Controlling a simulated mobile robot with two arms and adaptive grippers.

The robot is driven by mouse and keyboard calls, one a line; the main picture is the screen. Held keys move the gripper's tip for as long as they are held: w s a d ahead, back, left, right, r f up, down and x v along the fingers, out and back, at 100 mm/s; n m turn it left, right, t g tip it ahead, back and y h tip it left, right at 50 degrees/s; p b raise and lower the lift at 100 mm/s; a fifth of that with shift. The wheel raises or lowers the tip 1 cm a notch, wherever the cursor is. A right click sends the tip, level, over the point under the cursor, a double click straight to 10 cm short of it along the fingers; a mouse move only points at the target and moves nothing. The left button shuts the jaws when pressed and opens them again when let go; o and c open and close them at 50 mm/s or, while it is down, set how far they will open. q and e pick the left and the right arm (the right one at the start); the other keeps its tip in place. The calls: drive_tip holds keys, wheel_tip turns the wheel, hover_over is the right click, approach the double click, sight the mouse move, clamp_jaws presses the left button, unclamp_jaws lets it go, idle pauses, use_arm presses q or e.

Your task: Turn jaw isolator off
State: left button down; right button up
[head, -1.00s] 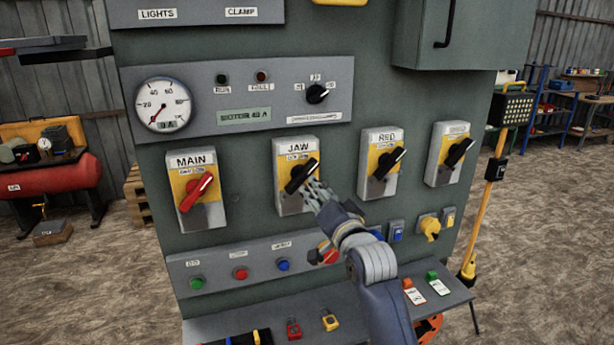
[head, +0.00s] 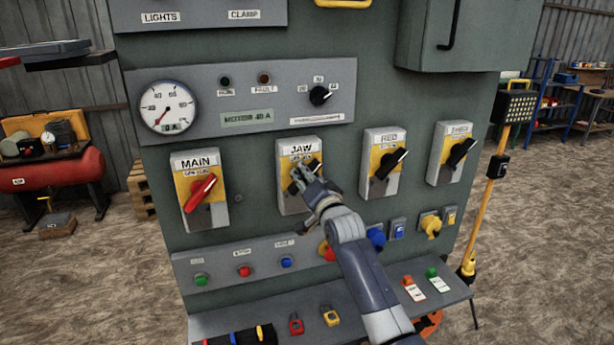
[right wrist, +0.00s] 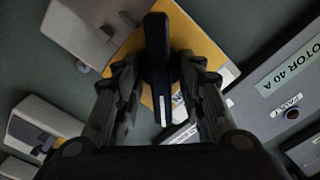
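The jaw isolator (head: 296,205) is a grey box with a yellow plate on the panel, labelled JAW. Its black handle (head: 315,166) slants up to the right, as on the neighbouring black switches; it also shows in the right wrist view (right wrist: 158,60). My right gripper (head: 303,180) is at this handle, one finger on each side of it. In the right wrist view the fingers (right wrist: 160,95) stand apart with narrow gaps beside the handle; firm contact is not visible. My left gripper is not in view.
The red-handled MAIN isolator (head: 202,190) is to the left; the RED isolator (head: 384,165) and another black-handled isolator (head: 455,153) are to the right. A button strip (head: 222,266) and a shelf (head: 455,292) with tags lie below. A meter panel (head: 225,95) is above.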

drive_tip(key=shift+c, duration=0.6)
clamp_jaws()
drive_tip(key=n, duration=0.4)
drive_tip(key=shift+a+n+b, duration=0.1)
drive_tip(key=shift+n+b, duration=0.25)
drive_tip(key=shift+n, duration=0.05)
drive_tip(key=n, duration=0.4)
drive_tip(key=shift+a+r+n, duration=0.1)
drive_tip(key=shift+a+n, duration=0.05)
drive_tip(key=shift+n, duration=0.15)
drive_tip(key=n, duration=0.4)
drive_tip(key=shift+n, duration=0.3)
drive_tip(key=shift+a+n, duration=0.15)
drive_tip(key=shift+n, duration=1.85)
drive_tip(key=shift+f, duration=0.2)
